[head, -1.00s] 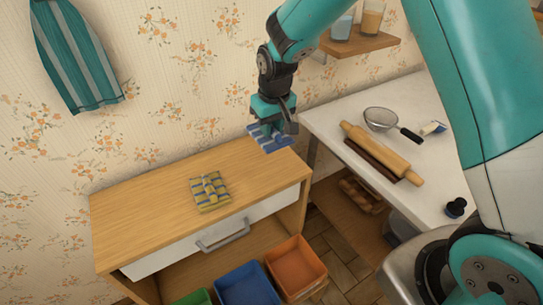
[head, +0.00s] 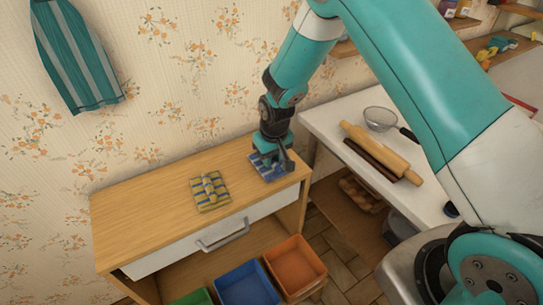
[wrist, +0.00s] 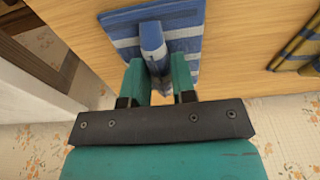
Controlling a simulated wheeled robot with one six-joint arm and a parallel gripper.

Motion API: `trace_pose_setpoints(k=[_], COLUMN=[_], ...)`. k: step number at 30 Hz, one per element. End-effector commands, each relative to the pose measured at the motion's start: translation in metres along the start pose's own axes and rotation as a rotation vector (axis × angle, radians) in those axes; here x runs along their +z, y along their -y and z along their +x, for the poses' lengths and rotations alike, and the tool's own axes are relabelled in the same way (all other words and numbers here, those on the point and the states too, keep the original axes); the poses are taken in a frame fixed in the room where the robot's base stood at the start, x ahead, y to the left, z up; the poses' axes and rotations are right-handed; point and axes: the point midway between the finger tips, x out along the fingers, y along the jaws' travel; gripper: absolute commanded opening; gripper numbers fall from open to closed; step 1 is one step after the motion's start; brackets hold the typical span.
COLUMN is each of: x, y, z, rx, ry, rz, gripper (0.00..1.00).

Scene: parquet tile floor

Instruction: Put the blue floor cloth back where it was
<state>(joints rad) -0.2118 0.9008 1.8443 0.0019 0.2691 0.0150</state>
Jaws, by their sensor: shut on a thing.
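The blue floor cloth (head: 268,172), blue with pale stripes, is at the right end of the wooden cabinet top (head: 150,191). My gripper (head: 278,160) is right above it, pointing down. In the wrist view my gripper (wrist: 160,84) is shut on a raised fold of the blue cloth (wrist: 182,40), and the rest of the cloth spreads flat against the wood. I cannot tell whether its whole underside touches the top. A yellow and blue checked cloth (head: 210,192) lies to its left, apart from it; its edge shows in the wrist view (wrist: 299,45).
Below the cabinet's drawer (head: 215,232) stand green, blue (head: 246,286) and orange (head: 296,264) bins. A white counter (head: 350,115) at the right holds a rolling pin (head: 382,152) and a sieve (head: 380,119). A striped towel (head: 76,55) hangs on the wall. The cabinet's left part is clear.

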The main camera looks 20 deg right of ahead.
Motion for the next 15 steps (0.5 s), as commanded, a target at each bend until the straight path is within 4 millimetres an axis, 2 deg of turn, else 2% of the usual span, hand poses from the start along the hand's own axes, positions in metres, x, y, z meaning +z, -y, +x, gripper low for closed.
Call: trace_pose_setpoints(k=[1,2,5,15], x=[0.0004,0.0005,0.0003,-0.0006], y=[0.0000,0.0000,0.0000,0.0000], z=[0.0028,0.0029,0.0020,-0.0033], rx=[0.000,0.000,0.000,0.000], ry=[0.000,0.000,0.000,-0.001], rz=[0.000,0.000,0.000,0.000], gripper=[0.00,0.27,0.50,0.50])
